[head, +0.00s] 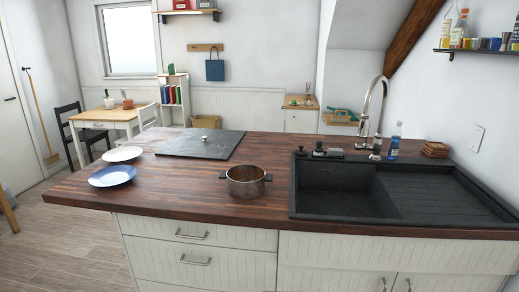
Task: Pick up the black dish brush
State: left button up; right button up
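Several small dark items stand along the back rim of the black sink (330,185), on the right of the wooden counter. A small black upright item (319,149) among them may be the black dish brush, but it is too small to tell for sure. A small dark knob-like item (300,152) is to its left, and a low dark grey block (335,153) is to its right. Neither of my grippers is in view.
A copper pot (246,183) stands left of the sink. A blue plate (112,176), a white plate (122,154) and a dark cooktop (201,144) are farther left. Behind the sink are a tall faucet (384,100), a blue bottle (394,142) and a brown stack (435,149).

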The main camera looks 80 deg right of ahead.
aim_at(318, 151)
jog(key=i+z, duration=0.15)
jog(key=z, duration=2.1)
